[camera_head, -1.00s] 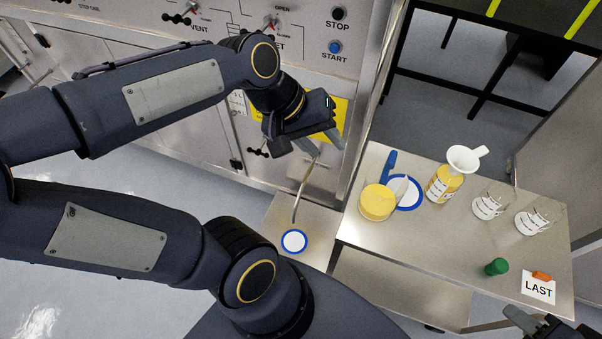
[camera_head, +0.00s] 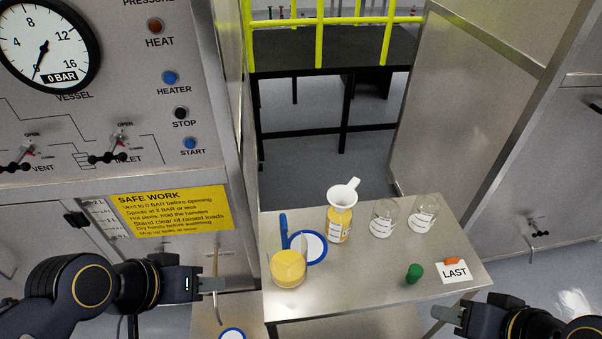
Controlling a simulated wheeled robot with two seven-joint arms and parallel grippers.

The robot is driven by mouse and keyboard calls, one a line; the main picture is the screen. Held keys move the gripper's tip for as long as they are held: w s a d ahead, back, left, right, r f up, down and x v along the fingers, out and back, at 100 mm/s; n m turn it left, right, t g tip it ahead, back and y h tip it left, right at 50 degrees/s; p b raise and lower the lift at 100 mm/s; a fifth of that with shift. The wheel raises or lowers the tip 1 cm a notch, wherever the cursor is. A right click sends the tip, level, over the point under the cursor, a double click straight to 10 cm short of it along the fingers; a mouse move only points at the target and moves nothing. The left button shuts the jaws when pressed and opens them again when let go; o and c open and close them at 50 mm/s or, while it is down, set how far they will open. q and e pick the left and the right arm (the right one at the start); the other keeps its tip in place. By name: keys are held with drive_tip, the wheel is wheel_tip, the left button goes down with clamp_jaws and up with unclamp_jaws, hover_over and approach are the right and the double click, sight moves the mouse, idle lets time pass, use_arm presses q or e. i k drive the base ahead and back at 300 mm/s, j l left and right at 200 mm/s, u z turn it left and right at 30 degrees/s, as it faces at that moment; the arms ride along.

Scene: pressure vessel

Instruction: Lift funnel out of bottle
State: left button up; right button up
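The white funnel (camera_head: 343,193) sits in the mouth of a bottle of yellow liquid (camera_head: 339,226) with a white label. The bottle stands upright at the back left of the steel table (camera_head: 355,285). The funnel's handle points up and right, and its stem is hidden. My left gripper (camera_head: 220,285) is left of the table, well apart from the bottle. My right gripper (camera_head: 440,313) is near the table's front right edge, also away from the bottle. Neither gripper visibly holds anything; their finger gaps are not clear.
Two clear labelled bottles (camera_head: 383,219) (camera_head: 423,214) stand right of the funnel bottle. A yellow-filled container (camera_head: 288,268), a blue-rimmed disc (camera_head: 308,247) and a blue-handled tool (camera_head: 283,231) are at left.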

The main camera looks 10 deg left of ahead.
sight(345, 196)
drive_tip(key=i+l, duration=0.1)
drive_tip(key=l, duration=0.9)
drive_tip(key=l+u, duration=0.1)
drive_tip(key=u, duration=0.35)
drive_tip(key=l+u, duration=0.15)
drive_tip(key=u, duration=0.3)
drive_tip(key=l+u, duration=0.15)
drive_tip(key=u, duration=0.3)
drive_tip(key=l+u, duration=0.1)
drive_tip(key=u, duration=0.35)
drive_tip(key=l+u, duration=0.1)
drive_tip(key=u, duration=0.35)
